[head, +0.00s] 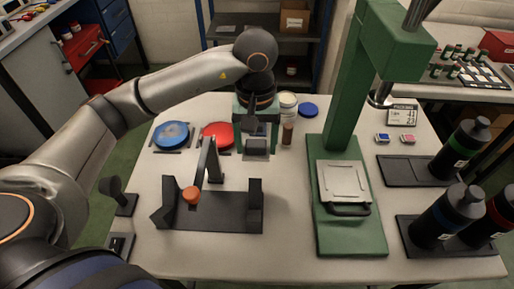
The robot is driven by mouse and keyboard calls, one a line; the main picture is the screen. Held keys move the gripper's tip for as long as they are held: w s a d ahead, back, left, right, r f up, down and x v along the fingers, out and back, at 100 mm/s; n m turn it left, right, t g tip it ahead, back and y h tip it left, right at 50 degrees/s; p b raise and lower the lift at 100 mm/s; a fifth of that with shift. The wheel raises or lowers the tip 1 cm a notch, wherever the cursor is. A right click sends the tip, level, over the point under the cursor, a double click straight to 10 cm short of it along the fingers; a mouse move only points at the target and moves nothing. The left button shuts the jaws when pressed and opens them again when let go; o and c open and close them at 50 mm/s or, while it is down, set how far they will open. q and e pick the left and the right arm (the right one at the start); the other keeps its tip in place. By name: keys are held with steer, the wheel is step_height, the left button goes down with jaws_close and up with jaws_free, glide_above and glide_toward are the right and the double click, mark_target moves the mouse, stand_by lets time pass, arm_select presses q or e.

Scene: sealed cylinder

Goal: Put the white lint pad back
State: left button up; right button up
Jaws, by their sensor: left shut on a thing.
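My left arm reaches in from the left and over the back of the table. My left gripper (252,126) points down in front of a green stand (274,112), just above a small dark block with a grey top (256,146). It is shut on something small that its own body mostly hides. I cannot make out a white lint pad for certain, nor tell whether the held thing touches the block. My right gripper is not in view.
A black cradle (225,217) with an orange-knobbed lever (191,195) stands in front. Blue (172,135) and red (217,135) discs lie left of the gripper. A tall green press (344,95) stands right, with dark bottles (447,217) beyond it. A brown vial (287,134) stands close by.

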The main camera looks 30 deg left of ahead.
arm_select(q)
steer(key=w+a+f, duration=0.1)
steer(key=w+f, duration=0.1)
steer(key=w+a+f, duration=0.1)
steer(key=w+f, duration=0.1)
steer(key=w+a+f, duration=0.1)
steer(key=w+f, duration=0.1)
steer(key=f, duration=0.1)
steer(key=shift+w+a, duration=0.1)
steer(key=shift+w, duration=0.2)
steer(key=shift+w+f, duration=0.1)
steer(key=shift+f, duration=1.5)
steer(key=shift+f, duration=0.15)
steer(key=o, duration=1.1)
steer(key=shift+o, duration=0.2)
step_height(320, 180, up, 12)
steer(key=shift+r, duration=0.2)
